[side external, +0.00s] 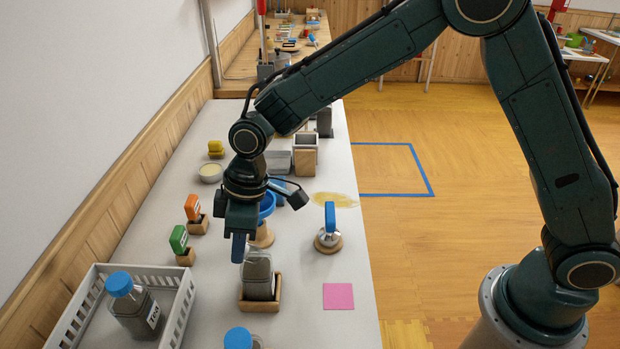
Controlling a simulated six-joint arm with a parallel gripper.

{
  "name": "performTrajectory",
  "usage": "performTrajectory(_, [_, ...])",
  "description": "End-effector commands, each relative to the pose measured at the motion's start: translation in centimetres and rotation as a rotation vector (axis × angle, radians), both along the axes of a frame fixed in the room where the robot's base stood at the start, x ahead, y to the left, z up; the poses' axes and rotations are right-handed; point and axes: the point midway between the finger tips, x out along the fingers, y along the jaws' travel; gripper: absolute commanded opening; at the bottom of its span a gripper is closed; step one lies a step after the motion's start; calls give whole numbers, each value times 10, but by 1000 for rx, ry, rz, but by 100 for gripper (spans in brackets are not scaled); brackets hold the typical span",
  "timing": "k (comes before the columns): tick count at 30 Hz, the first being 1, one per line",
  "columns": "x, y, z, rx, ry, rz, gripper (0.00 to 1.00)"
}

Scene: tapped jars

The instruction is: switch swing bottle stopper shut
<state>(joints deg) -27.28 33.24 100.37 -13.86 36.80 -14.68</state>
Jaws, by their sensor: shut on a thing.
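A dark grey bottle (258,278) stands upright in a small wooden holder (260,306) near the front of the table. My gripper (239,240) points down just above and left of the bottle's top. It is shut on a narrow blue piece (238,248), which seems to be the bottle's swing stopper. The gripper covers most of that piece and the bottle's mouth, so I cannot tell how the stopper sits on the neck.
A white basket (183,303) with a blue-capped jar (132,308) is at the left. Another blue cap (238,338) shows at the front. A blue-handled metal piece on a round wooden base (328,240) and a pink square (338,296) are right. Blocks and a funnel stand behind.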

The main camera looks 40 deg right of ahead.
Motion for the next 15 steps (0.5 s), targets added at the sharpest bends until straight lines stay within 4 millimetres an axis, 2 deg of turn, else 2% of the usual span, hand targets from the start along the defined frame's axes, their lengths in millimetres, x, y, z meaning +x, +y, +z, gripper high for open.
performTrajectory(15, [-5,-5,4,125,-125,-1,0])
